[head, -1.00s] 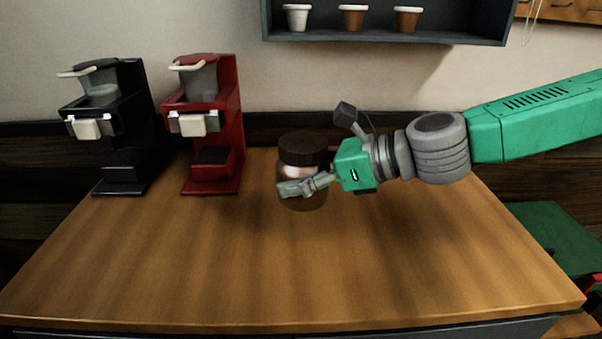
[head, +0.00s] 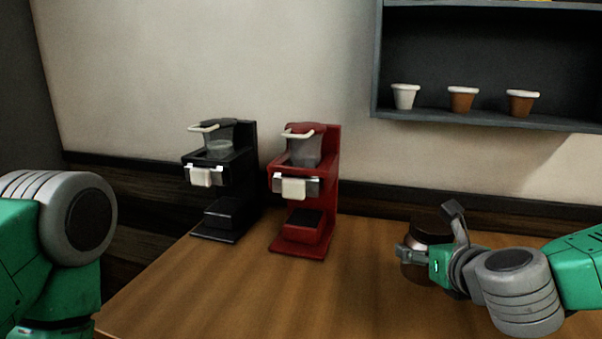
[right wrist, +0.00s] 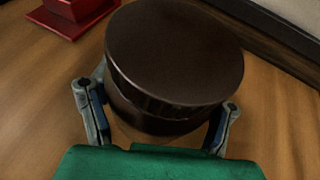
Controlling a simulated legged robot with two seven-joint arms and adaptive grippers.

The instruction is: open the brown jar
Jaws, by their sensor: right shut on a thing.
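The brown jar (head: 429,234) with its dark lid stands upright on the right part of the wooden counter, partly hidden by my right arm in the head view. In the right wrist view the round dark lid (right wrist: 175,48) sits on top of the jar. My right gripper (head: 408,254) is shut on the jar, with one finger on each side below the lid. My left arm shows at the left edge of the head view, but its gripper is out of the picture.
A black brewer (head: 223,178) and a red brewer (head: 322,187) stand at the back of the counter (head: 230,300), left of the jar. A dark wall shelf (head: 440,116) holds a white cup (head: 404,97) and two brown cups. The counter's front is clear.

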